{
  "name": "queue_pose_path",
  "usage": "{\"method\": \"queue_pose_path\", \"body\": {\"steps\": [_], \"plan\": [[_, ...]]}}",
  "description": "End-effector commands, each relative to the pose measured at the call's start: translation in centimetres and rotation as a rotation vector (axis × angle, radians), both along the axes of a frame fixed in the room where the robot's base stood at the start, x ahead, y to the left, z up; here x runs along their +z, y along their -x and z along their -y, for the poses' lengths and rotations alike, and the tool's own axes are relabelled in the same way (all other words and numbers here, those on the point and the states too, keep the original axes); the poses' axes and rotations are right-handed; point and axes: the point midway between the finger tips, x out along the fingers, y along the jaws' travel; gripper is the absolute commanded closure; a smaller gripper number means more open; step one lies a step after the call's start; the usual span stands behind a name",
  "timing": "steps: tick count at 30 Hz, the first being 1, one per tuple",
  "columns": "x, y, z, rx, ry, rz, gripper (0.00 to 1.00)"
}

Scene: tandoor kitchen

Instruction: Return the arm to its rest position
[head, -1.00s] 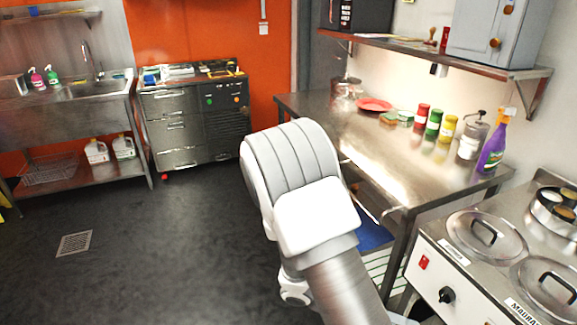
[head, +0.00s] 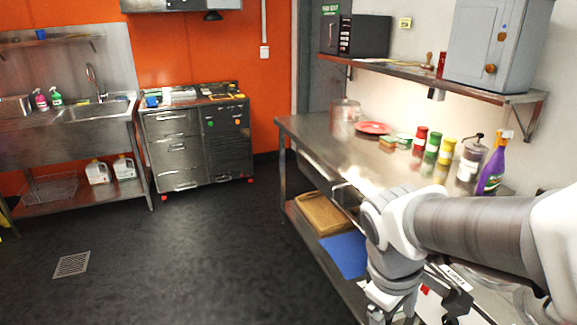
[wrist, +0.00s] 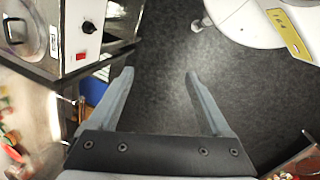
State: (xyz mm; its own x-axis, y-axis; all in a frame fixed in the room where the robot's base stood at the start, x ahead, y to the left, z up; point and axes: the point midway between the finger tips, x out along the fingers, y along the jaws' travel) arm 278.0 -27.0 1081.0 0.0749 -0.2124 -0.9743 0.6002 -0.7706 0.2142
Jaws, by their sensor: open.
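My gripper (wrist: 158,75) is open in the wrist view. Its two grey fingers stand well apart with nothing between them and dark floor beneath. In the head view my arm reaches in from the right edge and bends downward in front of the steel counter (head: 310,142). The fingertips cannot be made out in the head view.
The cooker with a red switch (wrist: 84,30) is at the upper left of the wrist view, near my gripper. A purple spray bottle (head: 492,168) stands on the counter beyond my arm.

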Motion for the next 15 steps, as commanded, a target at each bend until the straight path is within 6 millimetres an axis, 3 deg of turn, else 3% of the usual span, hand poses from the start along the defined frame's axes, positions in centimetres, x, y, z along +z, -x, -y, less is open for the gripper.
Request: {"method": "queue_pose_path", "body": {"steps": [9,15], "plan": [[6.0,2.1,-1.7,-0.402,-0.251,0.331,0.18],[8.1,2.9,-2.5,-0.547,-0.359,0.445,0.18]]}}
